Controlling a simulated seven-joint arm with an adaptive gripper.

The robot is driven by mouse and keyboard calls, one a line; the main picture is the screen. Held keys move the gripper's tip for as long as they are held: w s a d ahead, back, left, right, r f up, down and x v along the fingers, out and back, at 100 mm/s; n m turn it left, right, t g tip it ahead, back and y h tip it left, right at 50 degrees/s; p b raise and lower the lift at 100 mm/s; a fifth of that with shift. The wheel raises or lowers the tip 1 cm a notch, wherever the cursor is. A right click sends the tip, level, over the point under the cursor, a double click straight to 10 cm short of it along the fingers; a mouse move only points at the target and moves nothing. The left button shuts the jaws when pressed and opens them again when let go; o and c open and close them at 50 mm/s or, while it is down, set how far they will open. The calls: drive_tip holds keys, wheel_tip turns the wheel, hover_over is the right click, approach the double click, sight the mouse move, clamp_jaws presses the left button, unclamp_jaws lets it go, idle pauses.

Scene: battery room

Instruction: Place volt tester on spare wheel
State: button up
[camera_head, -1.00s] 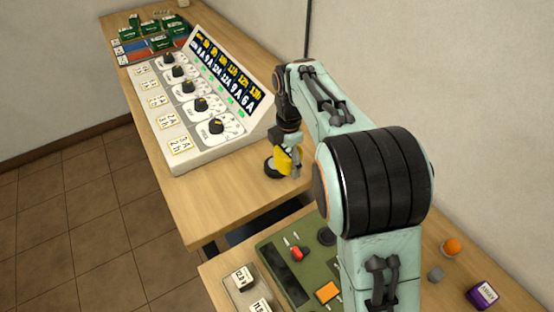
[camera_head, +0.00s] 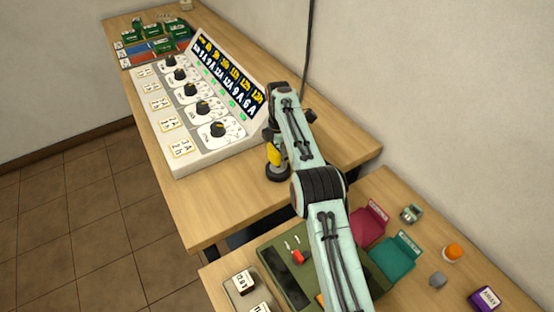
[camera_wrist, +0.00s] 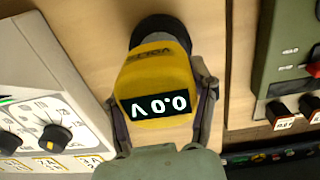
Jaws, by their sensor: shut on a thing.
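The yellow volt tester (camera_wrist: 158,75) shows a black display reading 0.0 V in the wrist view. My gripper (camera_wrist: 163,105) is shut on it, one finger along each side. In the head view the tester (camera_head: 273,154) shows yellow beside my arm, which covers part of it, and my gripper (camera_head: 276,160) is mostly hidden. The spare wheel (camera_head: 278,173) is a small black wheel on the far table, right of the charger. In the wrist view the wheel (camera_wrist: 165,27) shows dark behind the tester's far end. Whether the two touch, I cannot tell.
The large white charger console (camera_head: 210,120) with several knobs stands left of my gripper. A gap separates the tables.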

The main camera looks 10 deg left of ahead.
sight(277, 147)
drive_tip(key=shift+f, duration=1)
drive_tip(key=shift+f, duration=0.1)
drive_tip(key=o, duration=1.2)
drive_tip(key=shift+f, duration=0.1)
wheel_tip(277, 147, up, 8)
drive_tip(key=shift+s+f, duration=0.1)
